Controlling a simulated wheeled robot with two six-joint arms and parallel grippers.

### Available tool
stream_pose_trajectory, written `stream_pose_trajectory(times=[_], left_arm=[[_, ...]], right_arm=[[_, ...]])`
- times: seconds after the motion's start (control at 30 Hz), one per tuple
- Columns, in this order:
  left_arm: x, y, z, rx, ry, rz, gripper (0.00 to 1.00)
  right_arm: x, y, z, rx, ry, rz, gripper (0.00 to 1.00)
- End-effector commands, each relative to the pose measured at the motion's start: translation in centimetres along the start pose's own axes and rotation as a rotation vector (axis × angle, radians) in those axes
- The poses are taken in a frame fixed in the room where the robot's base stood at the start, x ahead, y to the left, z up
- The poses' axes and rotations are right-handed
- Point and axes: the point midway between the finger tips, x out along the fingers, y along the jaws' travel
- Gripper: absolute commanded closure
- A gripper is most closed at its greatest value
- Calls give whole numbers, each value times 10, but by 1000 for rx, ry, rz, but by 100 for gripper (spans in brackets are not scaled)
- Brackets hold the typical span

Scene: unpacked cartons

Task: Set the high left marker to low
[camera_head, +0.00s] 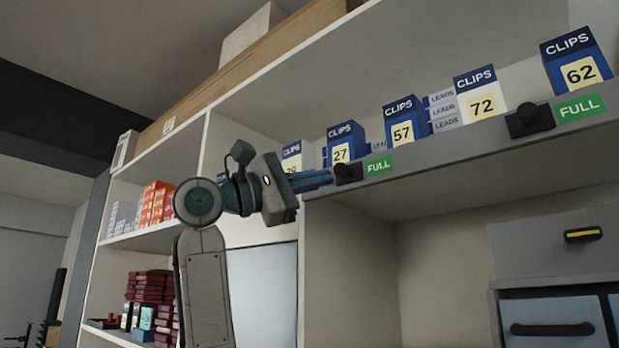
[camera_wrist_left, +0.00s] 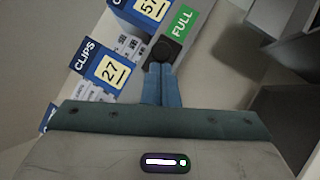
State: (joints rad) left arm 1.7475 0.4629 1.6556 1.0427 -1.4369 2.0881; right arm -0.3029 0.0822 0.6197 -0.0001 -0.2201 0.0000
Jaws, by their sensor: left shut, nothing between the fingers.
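The high left marker is a dark block with a round black knob (camera_head: 347,172) and a green label reading FULL (camera_head: 379,166), on the high shelf's front edge. In the left wrist view the knob (camera_wrist_left: 163,48) and the FULL label (camera_wrist_left: 182,21) show just beyond my fingertips. My left gripper (camera_head: 329,178) is shut and empty, its blue fingers pointing at the knob from the left. In the left wrist view the fingertips (camera_wrist_left: 160,68) are together, at or very near the knob; I cannot tell if they touch. My right gripper is not in view.
A second marker knob (camera_head: 530,118) with a FULL label (camera_head: 581,107) sits farther right on the same shelf edge (camera_head: 450,147). CLIPS boxes, such as number 27 (camera_head: 346,143) and 57 (camera_head: 405,119), stand just behind the edge. Below is an open bay (camera_head: 370,260) and a drawer (camera_head: 550,246).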

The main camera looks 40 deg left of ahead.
Motion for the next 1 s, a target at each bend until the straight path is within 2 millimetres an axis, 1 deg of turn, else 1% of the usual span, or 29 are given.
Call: stream_pose_trajectory(times=[0.27, 0.37, 0.5, 0.67, 1.0], left_arm=[[1, -2, 2, 0, -2, -1, 100], [7, -10, 12, 1, -5, -1, 100], [19, -21, 31, 0, -6, -2, 100], [28, -28, 44, 0, -3, -1, 100], [30, -27, 47, -1, 0, -1, 100]], right_arm=[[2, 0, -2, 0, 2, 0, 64], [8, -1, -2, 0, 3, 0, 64], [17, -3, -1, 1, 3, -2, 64], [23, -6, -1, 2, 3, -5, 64], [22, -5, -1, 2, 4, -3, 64]])
